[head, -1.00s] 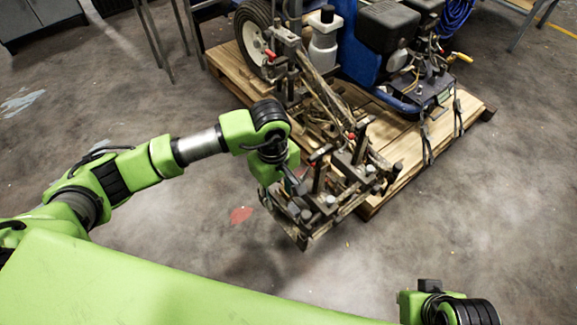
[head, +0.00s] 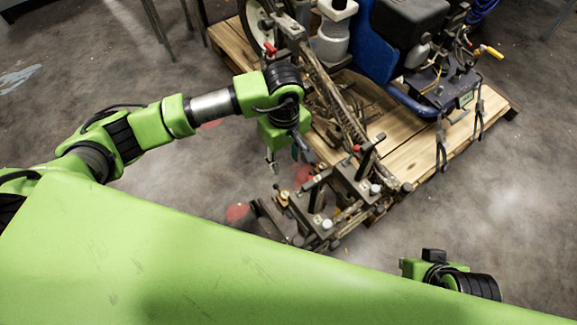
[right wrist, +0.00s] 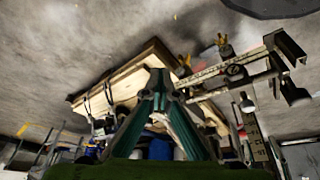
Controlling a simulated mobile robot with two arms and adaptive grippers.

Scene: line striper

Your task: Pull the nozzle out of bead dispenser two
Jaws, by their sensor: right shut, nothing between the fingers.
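The front assembly of the line striper (head: 335,195), with dark brackets, posts and small fittings, sticks out past the pallet's near corner. I cannot tell which part is bead dispenser two. A small brass-coloured fitting (head: 283,198) shows at its left end. In the right wrist view the assembly (right wrist: 235,72) is at upper right, with yellow-tipped fittings (right wrist: 183,62). My right gripper (right wrist: 158,78) is shut and empty, apart from the assembly. In the head view only my right wrist shows.
The striper's engine (head: 408,25) and a wheel stand on a wooden pallet (head: 415,150). A white container (head: 333,40) stands beside the blue frame. Black straps hang over the pallet's right side. Bare concrete floor (head: 520,200) lies right of the pallet.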

